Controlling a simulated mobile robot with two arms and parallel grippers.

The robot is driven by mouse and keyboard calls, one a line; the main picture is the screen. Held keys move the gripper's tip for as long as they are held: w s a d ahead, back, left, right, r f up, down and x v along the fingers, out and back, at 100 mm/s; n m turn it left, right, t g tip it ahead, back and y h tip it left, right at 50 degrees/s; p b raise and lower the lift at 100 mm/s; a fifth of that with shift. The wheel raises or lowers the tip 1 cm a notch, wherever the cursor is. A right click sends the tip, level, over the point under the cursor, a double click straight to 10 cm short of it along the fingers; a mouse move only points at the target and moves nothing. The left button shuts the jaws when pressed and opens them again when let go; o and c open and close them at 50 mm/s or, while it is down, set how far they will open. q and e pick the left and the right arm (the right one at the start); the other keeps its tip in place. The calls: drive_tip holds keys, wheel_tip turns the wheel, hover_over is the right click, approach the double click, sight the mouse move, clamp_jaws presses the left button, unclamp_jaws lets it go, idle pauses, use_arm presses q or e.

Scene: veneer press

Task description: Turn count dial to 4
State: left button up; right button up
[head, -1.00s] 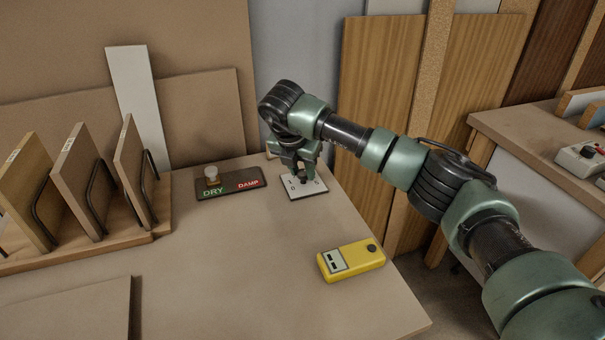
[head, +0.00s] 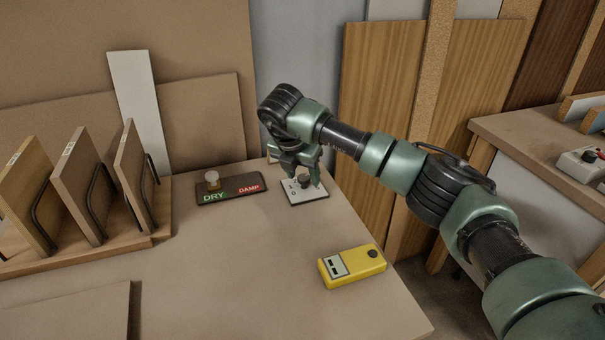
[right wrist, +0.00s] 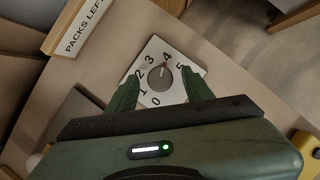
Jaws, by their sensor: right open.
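The count dial (head: 304,181) is a dark round knob on a white square plate (head: 308,196) at the far right corner of the bench. In the right wrist view the knob (right wrist: 160,77) shows in full, ringed by the numbers 0 to 5. My left gripper is out of view.
A DRY/DAMP panel (head: 231,188) with a small toggle lies left of the plate. A yellow meter (head: 352,266) lies nearer, towards the bench's right edge. Boards stand in a wooden rack (head: 160,222) at left. The middle bench is clear.

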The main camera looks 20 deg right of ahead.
drive_tip(key=b+v, duration=0.1)
drive_tip(key=v, duration=0.6)
drive_tip(key=shift+a+r, duration=0.15)
drive_tip(key=shift+r, duration=0.2)
drive_tip(key=shift+s, duration=0.15)
